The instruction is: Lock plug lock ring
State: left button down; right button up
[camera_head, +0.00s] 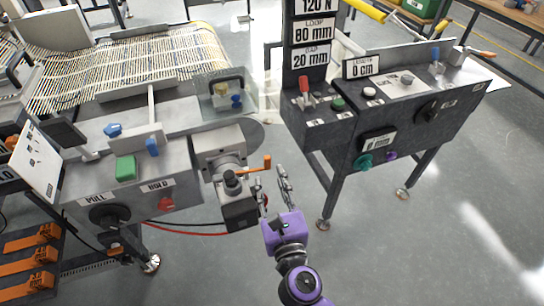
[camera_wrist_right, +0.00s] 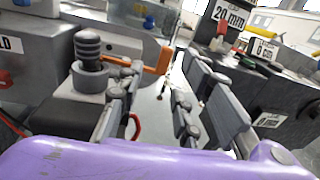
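My right gripper (camera_head: 271,180) is open in front of the left machine, just right of a grey box with a dark ribbed cylinder (camera_head: 231,180) on top. An orange-ended lever (camera_head: 255,164) sticks out toward the gripper. In the right wrist view the open fingers (camera_wrist_right: 158,95) have nothing visible between them. There the ribbed cylinder (camera_wrist_right: 88,48) stands upright on a round collar (camera_wrist_right: 89,78), left of the fingers, and the orange lever (camera_wrist_right: 150,58) passes behind the left finger. I cannot tell which part is the plug lock ring. My left gripper is not in view.
The right machine (camera_head: 375,115) stands beyond the gripper, with a teal knob (camera_head: 362,161) and a purple knob (camera_head: 391,156) on its front. A red cable (camera_head: 190,233) runs below the left machine. Open floor (camera_head: 430,240) lies to the right.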

aim_at(268, 165)
jog(key=shift+w+d+r+m, duration=0.1)
jog(key=shift+w+d+m, duration=0.1)
jog(key=shift+w, duration=0.15)
jog(key=shift+w+d+r+m, duration=0.1)
jog(key=shift+w+m, duration=0.1)
jog(key=shift+w, duration=0.15)
jog(key=w, duration=0.2)
jog(key=w+a, duration=0.1)
jog(key=w, duration=0.2)
jog(key=shift+a+f+p, duration=0.1)
jog(key=shift+f+p, duration=0.05)
jog(key=shift+p, duration=0.2)
jog(key=shift+w, duration=0.45)
jog(key=shift+a, duration=0.1)
jog(key=c, duration=0.6)
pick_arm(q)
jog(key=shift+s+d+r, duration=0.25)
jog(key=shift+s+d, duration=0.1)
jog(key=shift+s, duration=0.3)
pick_arm(e)
grip_shut()
